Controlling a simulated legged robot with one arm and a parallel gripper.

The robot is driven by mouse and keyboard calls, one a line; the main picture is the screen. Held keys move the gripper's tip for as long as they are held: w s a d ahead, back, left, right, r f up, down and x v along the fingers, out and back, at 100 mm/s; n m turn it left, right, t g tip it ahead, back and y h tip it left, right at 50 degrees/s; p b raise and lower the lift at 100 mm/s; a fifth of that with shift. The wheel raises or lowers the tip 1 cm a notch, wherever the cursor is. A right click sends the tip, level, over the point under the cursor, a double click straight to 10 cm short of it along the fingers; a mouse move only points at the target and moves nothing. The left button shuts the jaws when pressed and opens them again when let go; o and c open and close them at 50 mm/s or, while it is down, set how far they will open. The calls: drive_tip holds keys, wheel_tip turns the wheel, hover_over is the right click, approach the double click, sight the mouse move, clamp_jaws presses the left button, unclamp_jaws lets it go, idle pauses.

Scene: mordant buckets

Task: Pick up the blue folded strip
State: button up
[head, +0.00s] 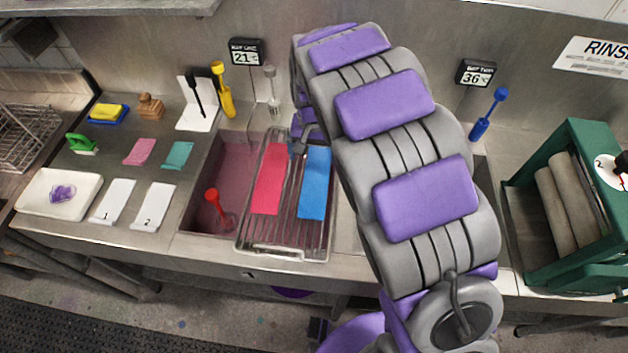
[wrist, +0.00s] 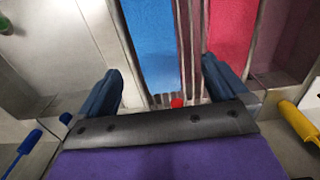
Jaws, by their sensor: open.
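The blue folded strip (head: 315,182) lies lengthwise on a wire rack (head: 287,247) over the sink, on the rack's right side. A pink-red strip (head: 269,180) lies parallel to it on the left. My gripper (head: 297,147) is at the far end of the rack, partly hidden behind my arm. In the wrist view my gripper (wrist: 162,70) is open, its two dark blue fingers apart. There the blue strip (wrist: 152,42) shows between the fingers, nearer the left one, and the pink-red strip (wrist: 232,35) is beyond the right finger. I cannot tell the height of the fingers above the strip.
A sink (head: 228,170) with a red-handled tool (head: 212,197) is left of the rack. Yellow (head: 226,95) and blue (head: 488,115) tools stand at the back. White numbered cards (head: 114,201) and a tray (head: 60,208) are at left. A green roller frame (head: 575,200) stands at right.

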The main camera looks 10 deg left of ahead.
sight(316, 178)
drive_tip(key=f, duration=0.3)
drive_tip(key=shift+d+f+b, duration=0.35)
drive_tip(key=shift+f, duration=0.05)
drive_tip(key=f, duration=0.1)
drive_tip(key=f+b, duration=0.1)
drive_tip(key=f, duration=0.2)
drive_tip(key=shift+s+a+f+b, duration=0.1)
drive_tip(key=shift+s+f+b, duration=0.15)
drive_tip(key=shift+f+b, duration=0.1)
drive_tip(key=shift+f, duration=0.35)
drive_tip(key=shift+d, duration=0.2)
drive_tip(key=shift+c, duration=0.3)
drive_tip(key=shift+c, duration=0.7)
drive_tip(key=shift+a, duration=0.1)
drive_tip(key=c, duration=0.9)
drive_tip(key=shift+o, duration=0.2)
drive_tip(key=shift+w+r, duration=0.1)
drive_tip(key=shift+r, duration=0.05)
